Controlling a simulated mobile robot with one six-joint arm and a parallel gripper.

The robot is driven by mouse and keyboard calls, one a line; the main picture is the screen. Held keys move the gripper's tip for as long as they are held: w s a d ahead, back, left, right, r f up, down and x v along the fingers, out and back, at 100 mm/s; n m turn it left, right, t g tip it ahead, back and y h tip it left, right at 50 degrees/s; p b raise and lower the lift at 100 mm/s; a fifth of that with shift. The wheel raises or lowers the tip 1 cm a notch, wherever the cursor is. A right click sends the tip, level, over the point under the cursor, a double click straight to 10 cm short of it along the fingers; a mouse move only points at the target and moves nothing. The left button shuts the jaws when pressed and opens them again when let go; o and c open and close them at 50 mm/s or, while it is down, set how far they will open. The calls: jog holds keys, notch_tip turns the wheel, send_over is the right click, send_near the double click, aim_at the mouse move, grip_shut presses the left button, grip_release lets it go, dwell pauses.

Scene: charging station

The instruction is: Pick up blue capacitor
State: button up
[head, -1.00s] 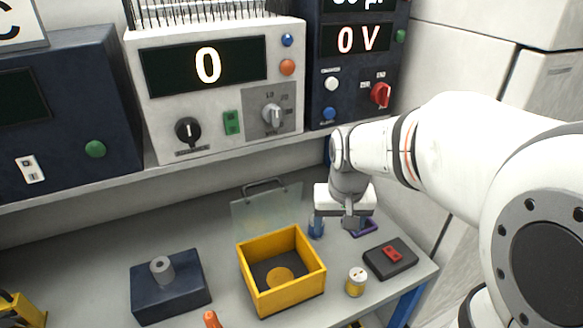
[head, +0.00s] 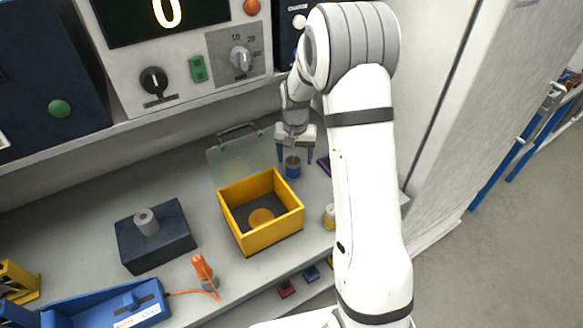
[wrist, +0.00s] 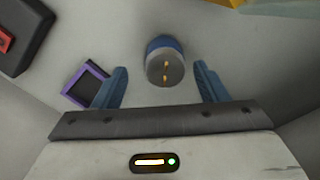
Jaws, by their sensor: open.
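The blue capacitor (head: 292,168) is a small upright cylinder on the grey bench, just right of the yellow box's back corner. In the wrist view, the capacitor (wrist: 165,62) shows its grey top with two small brass terminals and a blue side. My gripper (head: 294,155) is close above and behind it in the head view. In the wrist view, my gripper (wrist: 163,83) has its two blue fingers wide apart, one on each side of the capacitor's near end, with gaps on both sides. Nothing is held.
A yellow open box (head: 262,237) stands left of the capacitor, with a clear lid (head: 240,160) behind it. A purple-framed part (wrist: 86,84) lies beside the left finger. A yellow capacitor (head: 329,216) is partly behind my arm. A dark box with red top (wrist: 8,35) is nearby.

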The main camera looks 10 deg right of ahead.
aim_at(293, 169)
jog(key=f, duration=0.4)
jog(key=f+p, duration=0.1)
jog(key=shift+a+f, duration=0.3)
jog(key=shift+f, duration=0.1)
jog(key=shift+c, duration=0.6)
jog(key=c, duration=1)
jog(key=shift+r, duration=0.1)
